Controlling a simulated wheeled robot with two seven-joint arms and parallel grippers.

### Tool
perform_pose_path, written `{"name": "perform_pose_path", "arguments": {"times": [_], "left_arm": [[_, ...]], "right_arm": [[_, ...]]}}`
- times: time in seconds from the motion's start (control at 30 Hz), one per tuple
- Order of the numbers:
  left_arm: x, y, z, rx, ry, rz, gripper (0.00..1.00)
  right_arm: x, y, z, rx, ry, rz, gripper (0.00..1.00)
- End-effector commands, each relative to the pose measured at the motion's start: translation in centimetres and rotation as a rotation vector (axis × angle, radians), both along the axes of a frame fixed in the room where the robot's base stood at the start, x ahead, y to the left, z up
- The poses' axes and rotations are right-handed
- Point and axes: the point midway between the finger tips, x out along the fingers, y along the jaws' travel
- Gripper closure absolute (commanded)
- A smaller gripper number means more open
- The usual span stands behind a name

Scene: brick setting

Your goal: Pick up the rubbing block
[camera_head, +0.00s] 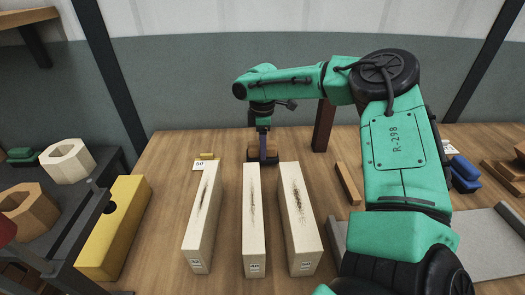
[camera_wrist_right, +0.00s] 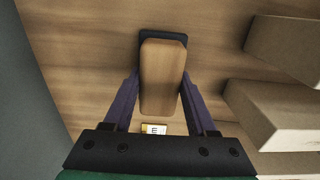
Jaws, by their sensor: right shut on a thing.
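The rubbing block (camera_head: 252,155) is at the far side of the wooden table, just beyond the middle white brick. In the right wrist view the rubbing block (camera_wrist_right: 162,75) has a rounded wooden top and a dark base. My right gripper (camera_head: 263,158) reaches down onto it from above. In the right wrist view the purple fingers of my right gripper (camera_wrist_right: 159,92) are shut on the block's two long sides. The block appears to rest on the table; any gap beneath cannot be told. My left gripper does not show.
Three long pale bricks (camera_head: 253,215) with dark marks stand in front of the block. A small label (camera_head: 200,164) and brass piece (camera_head: 207,156) lie left of it. A dark brown post (camera_head: 323,127) and wooden strip (camera_head: 347,184) are right. A yellow box (camera_head: 115,225) stands left.

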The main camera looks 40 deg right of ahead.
Motion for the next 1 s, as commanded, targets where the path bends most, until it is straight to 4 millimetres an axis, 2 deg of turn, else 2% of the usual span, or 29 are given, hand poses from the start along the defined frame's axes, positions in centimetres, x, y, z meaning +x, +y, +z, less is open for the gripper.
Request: {"name": "perform_pose_path", "arguments": {"times": [0.17,0.3,0.4,0.5,0.63,0.9,0.93,1.0], "left_arm": [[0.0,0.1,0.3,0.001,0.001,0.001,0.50],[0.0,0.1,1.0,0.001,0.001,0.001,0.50],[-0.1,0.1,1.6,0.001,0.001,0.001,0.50],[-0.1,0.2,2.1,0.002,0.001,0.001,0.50],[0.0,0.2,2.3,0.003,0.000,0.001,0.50],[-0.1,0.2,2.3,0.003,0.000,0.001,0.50],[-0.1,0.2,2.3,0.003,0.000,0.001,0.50],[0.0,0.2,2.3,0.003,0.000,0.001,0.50]], "right_arm": [[0.2,0.0,5.3,0.000,-0.009,-0.001,1.00],[0.1,0.0,10.9,-0.001,-0.007,-0.001,1.00],[0.1,0.0,14.3,-0.001,-0.006,-0.002,1.00],[0.1,0.0,16.6,-0.002,-0.004,-0.001,1.00],[0.0,0.0,18.1,-0.001,-0.002,0.000,1.00],[0.0,0.0,18.2,0.000,-0.001,0.000,1.00],[0.0,0.0,18.2,0.000,-0.001,0.000,0.54],[0.0,0.0,18.2,0.000,-0.001,0.000,0.81]]}}
